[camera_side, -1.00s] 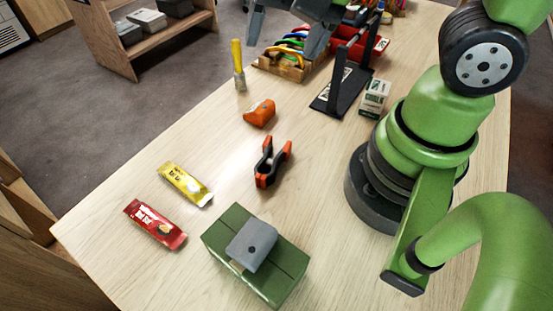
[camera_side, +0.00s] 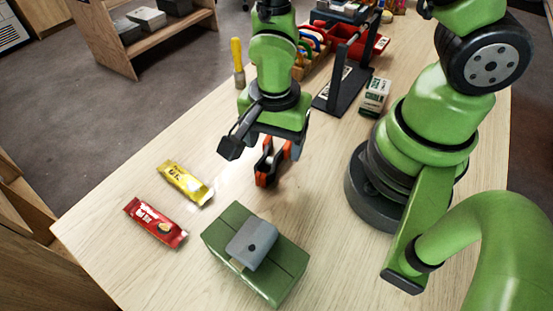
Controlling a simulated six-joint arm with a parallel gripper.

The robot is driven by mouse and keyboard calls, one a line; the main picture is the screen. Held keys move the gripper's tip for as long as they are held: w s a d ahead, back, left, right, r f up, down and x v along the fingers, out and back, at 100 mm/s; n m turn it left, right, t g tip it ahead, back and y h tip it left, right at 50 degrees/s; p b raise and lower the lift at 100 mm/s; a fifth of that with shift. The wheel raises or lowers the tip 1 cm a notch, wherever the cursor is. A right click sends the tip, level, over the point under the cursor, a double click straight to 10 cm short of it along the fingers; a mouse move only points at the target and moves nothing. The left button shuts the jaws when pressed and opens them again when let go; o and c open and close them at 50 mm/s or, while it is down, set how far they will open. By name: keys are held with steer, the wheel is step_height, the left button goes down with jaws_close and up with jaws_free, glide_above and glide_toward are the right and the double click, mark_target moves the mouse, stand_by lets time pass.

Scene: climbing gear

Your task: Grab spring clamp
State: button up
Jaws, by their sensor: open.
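The spring clamp (camera_side: 265,172), black with orange handle tips, lies on the wooden table near the middle. My gripper (camera_side: 262,150) is pointing down over the clamp, and its body hides the clamp's far part. One dark finger shows at the left and another at the right of the clamp. The jaws are open and hold nothing that I can see. I cannot tell the exact height of the fingertips above the table.
A green box with a grey top piece (camera_side: 252,243) stands in front of the clamp. A yellow packet (camera_side: 186,184) and a red packet (camera_side: 155,222) lie to the left. A black stand (camera_side: 343,88) and a small white box (camera_side: 374,96) are behind to the right.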

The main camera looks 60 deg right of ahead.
mark_target(271, 163)
steer(key=shift+w+a+f, duration=0.1)
steer(key=shift+w+f, duration=0.05)
steer(key=shift+f, duration=1.2)
steer(key=shift+w+a+f, duration=0.1)
steer(key=shift+w+f, duration=0.05)
steer(key=shift+f, duration=1.15)
steer(key=c, duration=0.9)
